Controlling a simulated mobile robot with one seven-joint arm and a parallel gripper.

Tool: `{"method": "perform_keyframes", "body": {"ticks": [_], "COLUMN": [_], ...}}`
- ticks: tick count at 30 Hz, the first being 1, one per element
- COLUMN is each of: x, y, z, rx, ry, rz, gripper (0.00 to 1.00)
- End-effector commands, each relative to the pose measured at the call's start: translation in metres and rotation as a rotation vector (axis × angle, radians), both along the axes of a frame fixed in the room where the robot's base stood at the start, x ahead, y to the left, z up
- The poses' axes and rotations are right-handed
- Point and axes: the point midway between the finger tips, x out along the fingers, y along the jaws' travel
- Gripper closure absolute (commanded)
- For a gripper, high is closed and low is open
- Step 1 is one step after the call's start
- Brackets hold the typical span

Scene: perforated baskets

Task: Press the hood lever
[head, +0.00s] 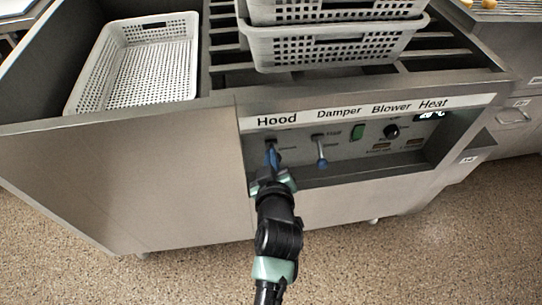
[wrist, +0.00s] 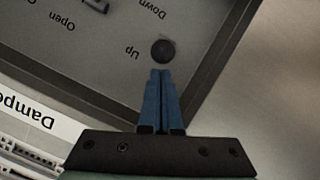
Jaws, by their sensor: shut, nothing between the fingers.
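The hood lever shows in the wrist view as a round black knob (wrist: 162,50), seen nearly end-on, beside the "Up" label on the grey panel. In the head view the hood lever (head: 269,143) is a small dark shape below the "Hood" label, partly hidden by my gripper (head: 272,153). My gripper is shut and empty. Its two blue fingers are pressed together, and in the wrist view the fingertips (wrist: 160,72) end right by the knob. I cannot tell whether they touch it.
The damper lever (head: 321,152) hangs just right of my gripper. White perforated baskets (head: 335,45) are stacked above, and another basket (head: 140,68) stands at the left.

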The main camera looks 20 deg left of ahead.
Motion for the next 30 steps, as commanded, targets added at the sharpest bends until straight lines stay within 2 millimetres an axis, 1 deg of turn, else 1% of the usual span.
{"method": "perform_keyframes", "body": {"ticks": [10,14,30], "x": [-0.002,-0.002,-0.004], "y": [-0.001,-0.001,-0.003], "z": [-0.007,-0.006,-0.011], "rx": [0.016,0.024,0.057], "ry": [-0.026,-0.038,-0.085], "rz": [0.0,0.001,0.0], "gripper": [1.0,1.0,1.0]}}
